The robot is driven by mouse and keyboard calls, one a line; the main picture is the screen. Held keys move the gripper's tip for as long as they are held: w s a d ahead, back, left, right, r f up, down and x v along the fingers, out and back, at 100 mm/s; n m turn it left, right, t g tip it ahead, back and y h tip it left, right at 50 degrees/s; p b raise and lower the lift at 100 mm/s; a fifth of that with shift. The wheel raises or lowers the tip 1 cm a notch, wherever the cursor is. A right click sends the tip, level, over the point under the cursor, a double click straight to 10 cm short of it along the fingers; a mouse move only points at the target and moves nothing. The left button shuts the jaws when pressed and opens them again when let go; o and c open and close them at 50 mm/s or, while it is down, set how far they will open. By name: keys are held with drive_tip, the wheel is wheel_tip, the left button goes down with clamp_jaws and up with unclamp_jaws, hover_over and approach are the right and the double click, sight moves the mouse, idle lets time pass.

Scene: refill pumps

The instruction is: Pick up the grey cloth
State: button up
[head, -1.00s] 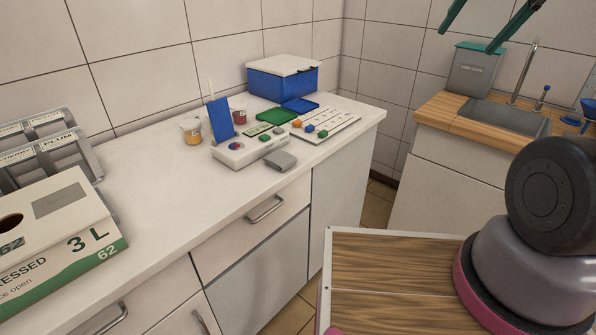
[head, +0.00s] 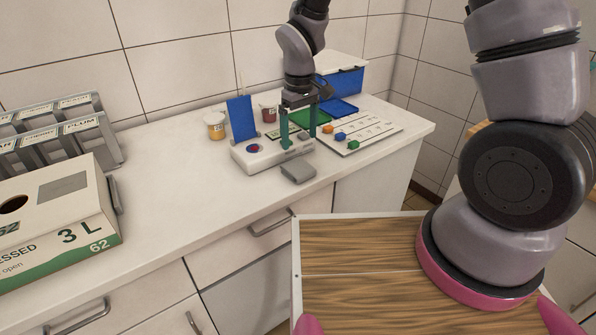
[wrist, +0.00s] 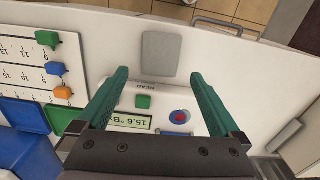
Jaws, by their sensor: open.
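The grey cloth (head: 298,172) is a small, flat, folded-looking square on the white counter, just in front of the white measuring device (head: 252,158). In the wrist view the cloth (wrist: 159,53) lies beyond my fingertips, flat and unobstructed. My gripper (head: 298,141) points down over the device, behind the cloth. Its green fingers are open and empty. In the wrist view my gripper (wrist: 159,76) straddles part of the device (wrist: 150,100), with its green button and "15.6" display between the fingers. I cannot tell how high the fingertips are above it.
A scale board (head: 375,128) with coloured sliders lies right, a blue box (head: 345,80) behind. A 3 L carton (head: 60,215) stands far left. The counter between is clear.

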hover_over(298, 167)
drive_tip(key=f, duration=0.5)
drive_tip(key=shift+d+f, duration=0.15)
drive_tip(key=shift+d, duration=0.1)
drive_tip(key=f, duration=0.5)
drive_tip(key=shift+a, duration=0.2)
drive_tip(key=c, duration=1.1)
